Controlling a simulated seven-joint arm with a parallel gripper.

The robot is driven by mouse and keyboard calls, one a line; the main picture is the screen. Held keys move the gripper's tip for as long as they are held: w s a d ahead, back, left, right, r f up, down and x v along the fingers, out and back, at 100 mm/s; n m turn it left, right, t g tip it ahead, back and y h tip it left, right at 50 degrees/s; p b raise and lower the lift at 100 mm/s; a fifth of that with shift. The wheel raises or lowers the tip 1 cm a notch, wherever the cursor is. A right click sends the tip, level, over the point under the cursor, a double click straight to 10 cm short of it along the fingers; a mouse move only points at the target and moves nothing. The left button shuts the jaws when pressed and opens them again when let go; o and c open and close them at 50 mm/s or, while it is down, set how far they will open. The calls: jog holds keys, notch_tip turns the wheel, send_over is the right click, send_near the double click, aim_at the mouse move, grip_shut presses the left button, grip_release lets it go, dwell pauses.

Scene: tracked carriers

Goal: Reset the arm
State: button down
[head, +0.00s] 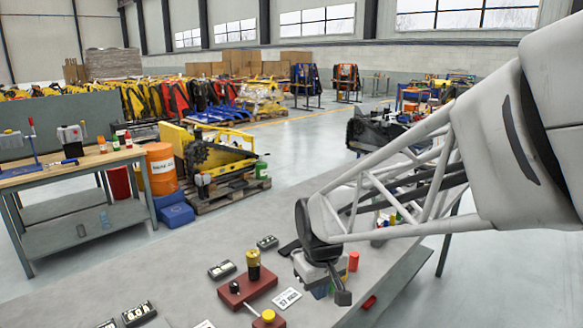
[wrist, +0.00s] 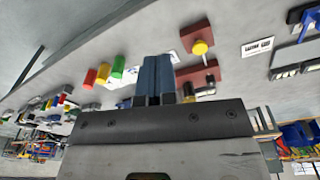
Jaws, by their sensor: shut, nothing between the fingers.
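My gripper (head: 321,290) hangs over the grey worktable (head: 190,290) at the end of my arm, right of the red fixtures in the head view. In the wrist view its two blue fingers (wrist: 153,75) lie side by side, shut, with nothing visible between them. A red cylinder (head: 353,261) stands just right of my gripper in the head view. In the wrist view red (wrist: 90,78), yellow (wrist: 103,72) and green (wrist: 118,66) cylinders show left of the fingers. How high the fingertips are above the table is hard to tell.
A red base (head: 235,297) carries a yellow-and-black cylinder (head: 254,270); a yellow knob (head: 268,316) is near it. A white label card (head: 287,298) and dark connector blocks (head: 221,269) lie on the table. An orange barrel (head: 161,170) and wooden workbench (head: 70,170) stand beyond.

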jog(key=s+d+r+m, duration=0.3)
jog(key=s+d, duration=0.3)
jog(key=s, duration=0.3)
jog(key=s+d+r+m+t, duration=0.1)
jog(key=s+d+r+m, duration=0.1)
jog(key=s+d, duration=0.4)
jog(key=s+r, duration=0.1)
jog(key=s, duration=0.2)
jog(key=shift+s+d+m+t, duration=0.25)
jog(key=shift+d+m+t, duration=0.05)
jog(key=shift+d+m, duration=0.1)
